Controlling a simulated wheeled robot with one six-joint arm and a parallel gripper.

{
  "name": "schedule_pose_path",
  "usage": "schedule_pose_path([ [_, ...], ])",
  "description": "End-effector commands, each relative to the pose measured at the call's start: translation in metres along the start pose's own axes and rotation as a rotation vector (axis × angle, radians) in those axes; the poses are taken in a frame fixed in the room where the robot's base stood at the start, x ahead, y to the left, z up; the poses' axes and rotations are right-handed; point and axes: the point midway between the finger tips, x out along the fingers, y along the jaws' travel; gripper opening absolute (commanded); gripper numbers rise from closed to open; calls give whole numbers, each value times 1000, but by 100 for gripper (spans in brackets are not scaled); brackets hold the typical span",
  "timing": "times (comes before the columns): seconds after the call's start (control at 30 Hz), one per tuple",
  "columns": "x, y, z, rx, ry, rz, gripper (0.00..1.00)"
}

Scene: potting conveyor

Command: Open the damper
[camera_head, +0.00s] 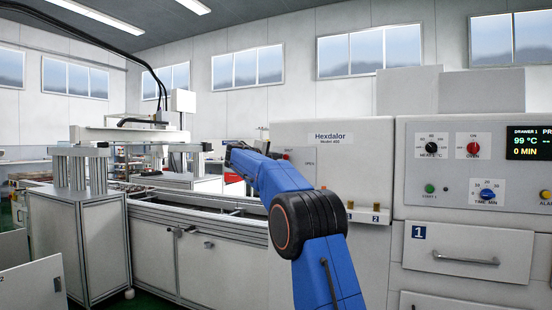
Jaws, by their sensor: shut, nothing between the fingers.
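The damper control appears to be on the front of the white Hexdalor cabinet (361,135), just below its name label. A small red knob (285,157) shows there, beside a label that seems to read SHUT. A label that seems to read OPEN (310,163) is to its right and slightly lower. My blue arm crosses in front of the cabinet and hides the area below the knob. The arm's far visible end is dark, left of the knob. My gripper's fingers cannot be made out.
An oven panel (455,145) with knobs, a display and drawers (466,257) stands at the right. A long conveyor bench (190,243) runs along the left, with a grey cabinet (98,235) in front.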

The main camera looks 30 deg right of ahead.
Motion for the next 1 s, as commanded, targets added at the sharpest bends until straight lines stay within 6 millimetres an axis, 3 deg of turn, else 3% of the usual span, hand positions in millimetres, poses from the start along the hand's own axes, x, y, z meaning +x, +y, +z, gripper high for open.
schedule_pose_path([
  [0.53, 8, 13, 43, 429, -3, -75, 0],
  [1.0, 15, 5, 84, 862, -1, -153, 0],
])
